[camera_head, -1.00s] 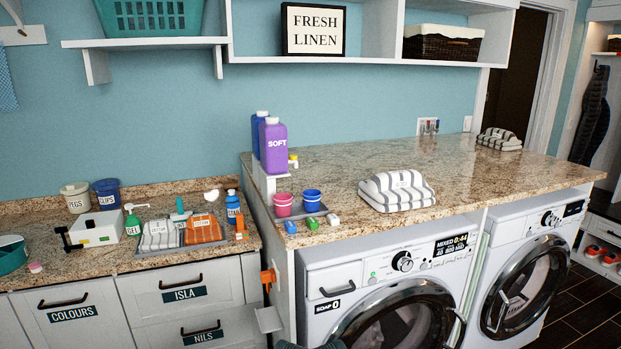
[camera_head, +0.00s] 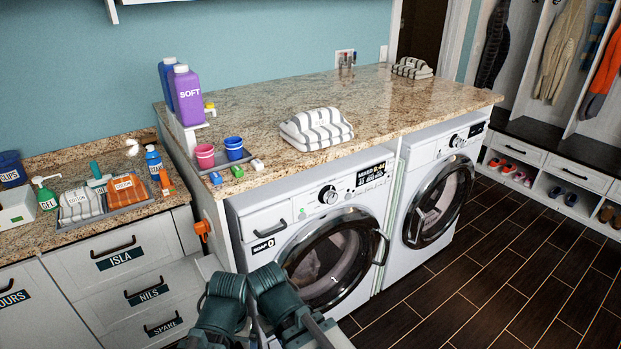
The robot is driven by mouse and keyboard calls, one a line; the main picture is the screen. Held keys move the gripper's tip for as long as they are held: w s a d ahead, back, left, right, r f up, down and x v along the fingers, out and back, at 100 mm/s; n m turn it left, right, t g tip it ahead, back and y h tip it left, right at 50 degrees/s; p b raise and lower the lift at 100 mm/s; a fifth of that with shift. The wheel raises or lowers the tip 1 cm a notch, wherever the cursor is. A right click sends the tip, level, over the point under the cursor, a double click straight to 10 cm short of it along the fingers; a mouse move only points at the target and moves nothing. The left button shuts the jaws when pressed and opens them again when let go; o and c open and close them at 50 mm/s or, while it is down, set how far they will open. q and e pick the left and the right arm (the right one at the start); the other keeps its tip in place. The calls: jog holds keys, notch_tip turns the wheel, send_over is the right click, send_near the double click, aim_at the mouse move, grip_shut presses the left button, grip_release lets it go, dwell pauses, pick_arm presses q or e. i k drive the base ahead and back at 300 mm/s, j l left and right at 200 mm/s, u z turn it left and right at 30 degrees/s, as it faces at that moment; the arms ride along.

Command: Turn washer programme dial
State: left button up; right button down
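The washer (camera_head: 248,225) is the left of two white front-loaders under the granite counter. Its programme dial (camera_head: 328,195) is a dark round knob with a light ring, left of a lit display (camera_head: 370,176) reading "MIXED" and a time that looks like 0:44. The dial's pointer is too small to read. The round door is closed as far as I can see. Parts of my two arms, with dark teal links, show at the bottom centre, in front of the washer's lower left and below the dial. I cannot make out any gripper fingers; nothing touches the dial.
A second machine (camera_head: 425,165) with its own dial (camera_head: 457,141) stands to the right. An orange item (camera_head: 203,229) is on the side panel. The dark floor (camera_head: 480,270) at right is clear.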

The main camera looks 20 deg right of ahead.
aim_at(328, 195)
jog(key=l+z, duration=0.1)
jog(key=z, duration=0.3)
jog(key=i+l+z, duration=0.1)
jog(key=z, duration=0.3)
jog(key=i+z, duration=0.1)
jog(key=z, duration=0.3)
jog(key=i+l+z, duration=0.1)
jog(key=z, duration=0.3)
